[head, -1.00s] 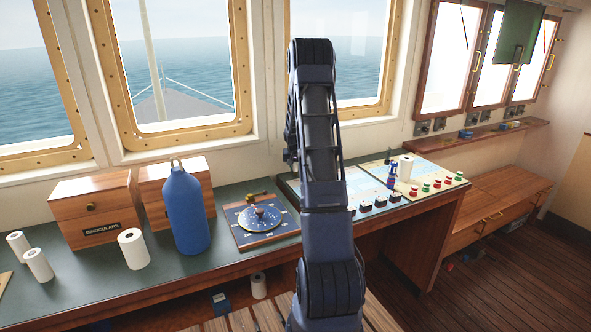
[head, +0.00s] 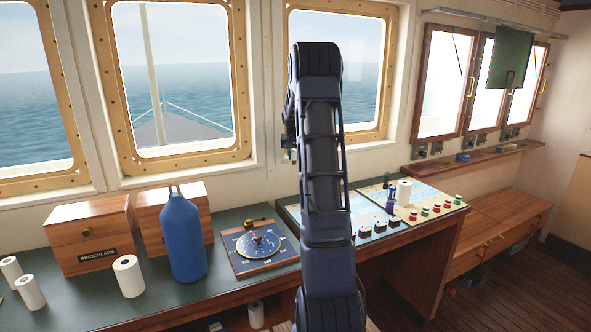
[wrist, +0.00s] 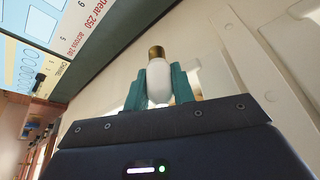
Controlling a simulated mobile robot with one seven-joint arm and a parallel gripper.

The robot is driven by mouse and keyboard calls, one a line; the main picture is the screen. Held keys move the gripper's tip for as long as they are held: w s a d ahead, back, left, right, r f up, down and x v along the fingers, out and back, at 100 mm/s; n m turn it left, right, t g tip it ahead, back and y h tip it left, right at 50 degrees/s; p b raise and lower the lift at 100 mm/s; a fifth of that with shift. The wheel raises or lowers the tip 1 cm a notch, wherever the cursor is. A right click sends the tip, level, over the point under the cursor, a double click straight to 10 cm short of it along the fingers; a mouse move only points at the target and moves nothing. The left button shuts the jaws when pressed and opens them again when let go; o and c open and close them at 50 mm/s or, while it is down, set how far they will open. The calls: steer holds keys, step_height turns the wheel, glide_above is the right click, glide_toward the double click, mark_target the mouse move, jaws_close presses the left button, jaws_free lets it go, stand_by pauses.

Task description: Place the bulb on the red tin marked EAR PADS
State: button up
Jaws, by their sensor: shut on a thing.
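My gripper (wrist: 156,92) shows in the wrist view with its two teal fingers closed on the bulb (wrist: 158,80). The bulb has a white glass body and a brass-coloured base, which points up in the picture, away from my wrist. In the head view my arm stands up in the middle, and the gripper and bulb cannot be made out there. I cannot pick out a red tin marked EAR PADS in either view.
A green-topped counter (head: 110,303) carries white rolls (head: 129,276), a blue bottle (head: 183,235), wooden boxes (head: 88,232), a dial instrument (head: 258,245) and a button panel (head: 430,208). A wall shelf (head: 475,158) holds small items. A wooden bench (head: 500,225) stands at right.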

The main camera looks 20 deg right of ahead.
steer(key=shift+s+d+r, duration=0.1)
steer(key=shift+s+r, duration=0.15)
steer(key=shift+r, duration=0.1)
steer(key=s+d+r+n, duration=0.2)
steer(key=s+r, duration=0.3)
steer(key=s, duration=0.4)
steer(key=shift+t+y, duration=0.3)
steer(key=shift+y, duration=0.1)
steer(key=f, duration=2)
steer(key=shift+s+a, duration=0.15)
steer(key=shift+s, duration=0.05)
steer(key=shift+f, duration=0.1)
steer(key=o, duration=1)
steer(key=shift+c, duration=0.2)
